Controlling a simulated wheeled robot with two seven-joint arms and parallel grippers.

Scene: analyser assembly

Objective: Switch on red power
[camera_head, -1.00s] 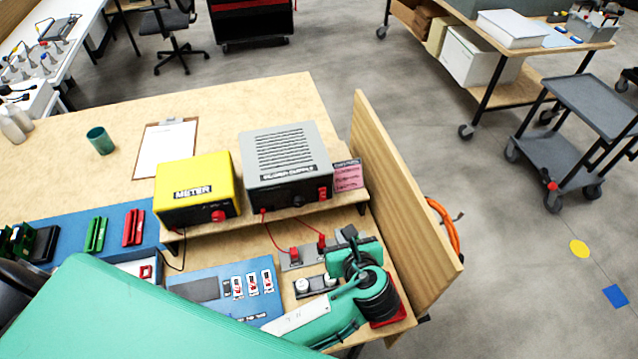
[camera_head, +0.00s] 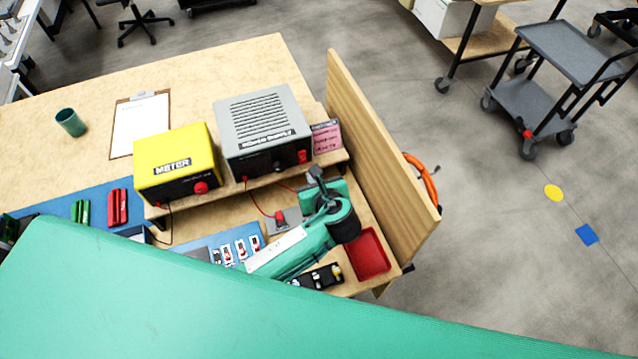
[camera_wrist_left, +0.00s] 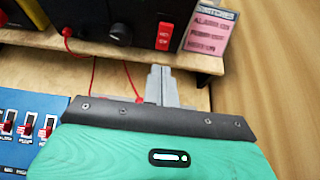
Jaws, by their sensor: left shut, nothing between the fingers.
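The grey power supply (camera_head: 262,125) stands on the wooden shelf, right of the yellow meter (camera_head: 175,160). A red rocker switch (camera_head: 303,157) is at the right end of its dark front panel. The switch also shows at the top of the left wrist view (camera_wrist_left: 164,36), beside a dark knob (camera_wrist_left: 120,34). My left gripper (camera_head: 316,174) is shut and empty, just below and slightly right of the switch in the head view. In the left wrist view its closed fingertips (camera_wrist_left: 160,70) point up at the switch with a visible gap. My right gripper is not in view.
A pink label card (camera_head: 326,137) stands right of the supply, beside a tall wooden side panel (camera_head: 375,140). Red leads hang from the supply to the lower deck. A red tray (camera_head: 370,255) and blue switch panel (camera_head: 235,248) lie below. A clipboard (camera_head: 140,125) lies behind the meter.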

